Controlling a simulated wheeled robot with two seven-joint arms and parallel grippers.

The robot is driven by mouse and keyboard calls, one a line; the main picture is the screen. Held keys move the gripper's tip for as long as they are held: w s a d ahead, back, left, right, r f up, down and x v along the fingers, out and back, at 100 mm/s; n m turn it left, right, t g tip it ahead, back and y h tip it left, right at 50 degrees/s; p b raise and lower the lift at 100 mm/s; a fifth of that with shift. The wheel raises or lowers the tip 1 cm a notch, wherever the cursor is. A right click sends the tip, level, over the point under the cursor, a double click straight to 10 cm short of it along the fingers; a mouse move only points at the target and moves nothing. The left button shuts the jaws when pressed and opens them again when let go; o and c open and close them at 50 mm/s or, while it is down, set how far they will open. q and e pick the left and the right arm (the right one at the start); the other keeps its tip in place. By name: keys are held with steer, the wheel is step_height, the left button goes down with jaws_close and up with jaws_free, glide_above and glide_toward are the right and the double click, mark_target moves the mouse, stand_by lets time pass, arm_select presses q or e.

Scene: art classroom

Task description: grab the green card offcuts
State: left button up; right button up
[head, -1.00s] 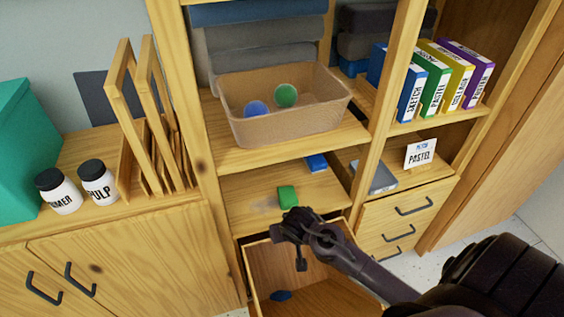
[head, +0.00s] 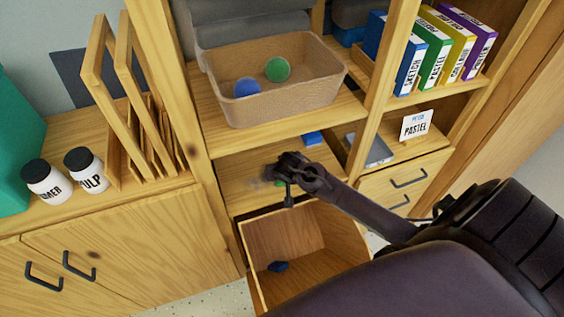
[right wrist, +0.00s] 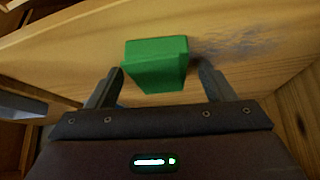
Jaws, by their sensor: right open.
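The green card offcuts show as one small green block (right wrist: 156,62) on a wooden shelf board in the right wrist view. My right gripper (right wrist: 162,80) is open, with one finger on each side of the block's near part. I cannot tell whether the fingers touch it. In the head view my right gripper (head: 272,176) is over the lower shelf and hides most of the block. My left gripper is not in view.
An open drawer (head: 320,262) with a dark blue item (head: 277,266) lies below the shelf. A blue block (head: 312,138) sits farther back. A tan bin (head: 290,104) with two balls is on the shelf above. A wooden upright (head: 362,140) stands to the right.

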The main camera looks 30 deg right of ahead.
steer(key=c, duration=1.1)
steer(key=shift+o, duration=0.2)
steer(key=shift+r, duration=0.1)
